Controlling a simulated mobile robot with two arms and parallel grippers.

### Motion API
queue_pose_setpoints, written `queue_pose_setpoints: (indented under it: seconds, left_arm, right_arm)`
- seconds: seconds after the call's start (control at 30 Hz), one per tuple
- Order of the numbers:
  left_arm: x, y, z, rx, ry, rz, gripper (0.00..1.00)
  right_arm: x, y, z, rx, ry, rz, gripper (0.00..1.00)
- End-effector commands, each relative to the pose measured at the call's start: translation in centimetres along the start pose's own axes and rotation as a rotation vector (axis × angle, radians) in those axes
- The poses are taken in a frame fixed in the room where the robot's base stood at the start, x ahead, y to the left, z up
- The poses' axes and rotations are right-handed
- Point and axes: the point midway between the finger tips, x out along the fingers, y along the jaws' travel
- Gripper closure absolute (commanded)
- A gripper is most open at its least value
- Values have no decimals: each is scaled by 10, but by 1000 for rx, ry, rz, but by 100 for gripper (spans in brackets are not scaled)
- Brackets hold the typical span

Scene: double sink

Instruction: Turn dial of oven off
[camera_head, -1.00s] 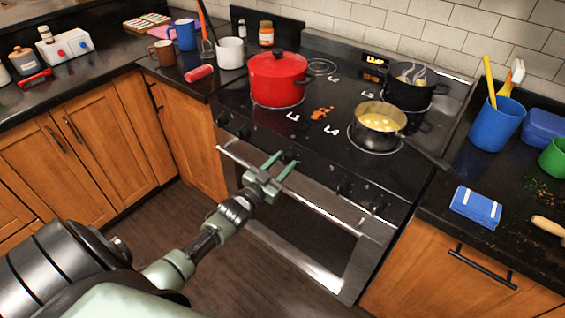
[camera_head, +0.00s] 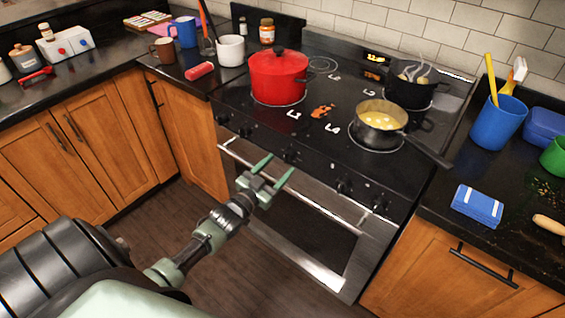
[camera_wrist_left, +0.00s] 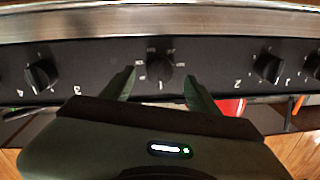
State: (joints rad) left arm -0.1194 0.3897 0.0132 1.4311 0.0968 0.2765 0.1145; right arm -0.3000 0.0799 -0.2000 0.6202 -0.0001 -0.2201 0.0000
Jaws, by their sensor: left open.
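The oven (camera_head: 320,240) has a black front panel with a row of black dials. My left gripper (camera_head: 272,168) is open in front of this panel, its two green fingers pointing at a dial (camera_head: 290,156) near the middle of the row. In the left wrist view this dial (camera_wrist_left: 159,68) sits between and just beyond the open fingertips (camera_wrist_left: 158,78), with small white markings around it. The fingers look apart from the dial. Other dials (camera_wrist_left: 42,74) and (camera_wrist_left: 268,67) show to either side. My right gripper is not in view.
On the stovetop stand a red pot (camera_head: 278,76), a pan of yellow food (camera_head: 381,120) and a steaming black pot (camera_head: 410,86). The pan's handle sticks out over the front right edge. The oven handle bar (camera_head: 310,190) runs below the dials.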

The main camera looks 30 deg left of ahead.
Motion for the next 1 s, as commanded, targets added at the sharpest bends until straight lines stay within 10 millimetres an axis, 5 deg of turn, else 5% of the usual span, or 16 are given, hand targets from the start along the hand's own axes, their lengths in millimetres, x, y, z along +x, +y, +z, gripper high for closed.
queue_pose_setpoints:
  seconds: [0.3,0.87,1.0]
  left_arm:
    - [-44,0,1,-1,-2,0,40]
    - [-46,0,0,-1,-1,0,40]
    - [-50,3,16,-4,-35,-1,40]
  right_arm:
    - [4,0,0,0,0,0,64]
    - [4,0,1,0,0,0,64]
    - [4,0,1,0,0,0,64]
